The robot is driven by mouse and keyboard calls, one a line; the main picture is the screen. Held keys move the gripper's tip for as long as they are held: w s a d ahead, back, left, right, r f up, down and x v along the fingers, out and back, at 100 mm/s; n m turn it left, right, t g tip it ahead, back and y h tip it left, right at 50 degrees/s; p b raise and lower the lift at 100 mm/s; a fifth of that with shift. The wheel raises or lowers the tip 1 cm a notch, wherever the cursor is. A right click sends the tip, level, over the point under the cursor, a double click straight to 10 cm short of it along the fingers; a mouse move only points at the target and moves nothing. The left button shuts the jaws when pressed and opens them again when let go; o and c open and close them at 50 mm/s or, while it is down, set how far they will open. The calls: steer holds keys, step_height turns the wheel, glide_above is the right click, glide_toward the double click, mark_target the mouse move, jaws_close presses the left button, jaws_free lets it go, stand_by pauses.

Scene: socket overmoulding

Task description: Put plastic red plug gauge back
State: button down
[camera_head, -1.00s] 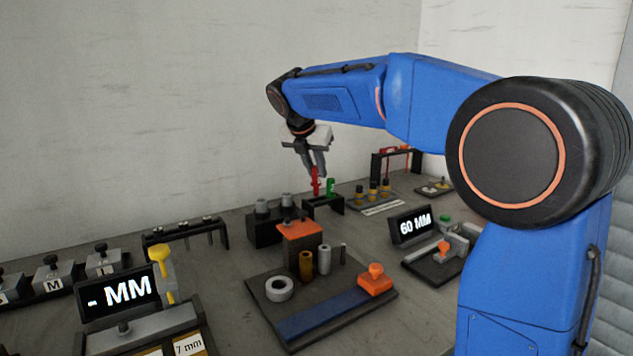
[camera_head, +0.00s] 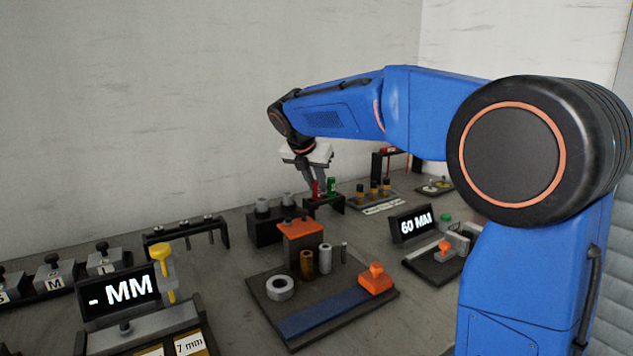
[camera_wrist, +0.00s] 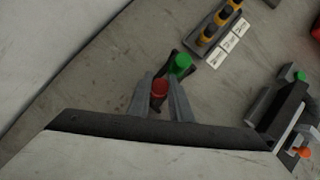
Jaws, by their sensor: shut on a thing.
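The red plug gauge (camera_head: 316,188) is upright between the fingers of my gripper (camera_head: 317,183) in the head view. Its round red top (camera_wrist: 159,88) shows between the two grey fingers (camera_wrist: 160,92) in the wrist view. My gripper is shut on it and points down at the small black rack (camera_head: 325,206). The green plug gauge (camera_head: 331,186) stands in that rack just right of the red one, and it also shows in the wrist view (camera_wrist: 180,64). I cannot tell whether the red gauge is fully seated, as its lower end is hidden.
Right of the rack is a tray with several orange-and-black pieces (camera_head: 373,190). Left of it stands a black block with grey cylinders (camera_head: 263,207). In front is an assembly board (camera_head: 262,300) with an orange-topped block. A "60 MM" display (camera_head: 412,226) stands to the right.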

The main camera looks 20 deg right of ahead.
steer(key=c, duration=1.6)
jaws_free()
steer(key=shift+r, duration=0.6)
steer(key=v, duration=1.2)
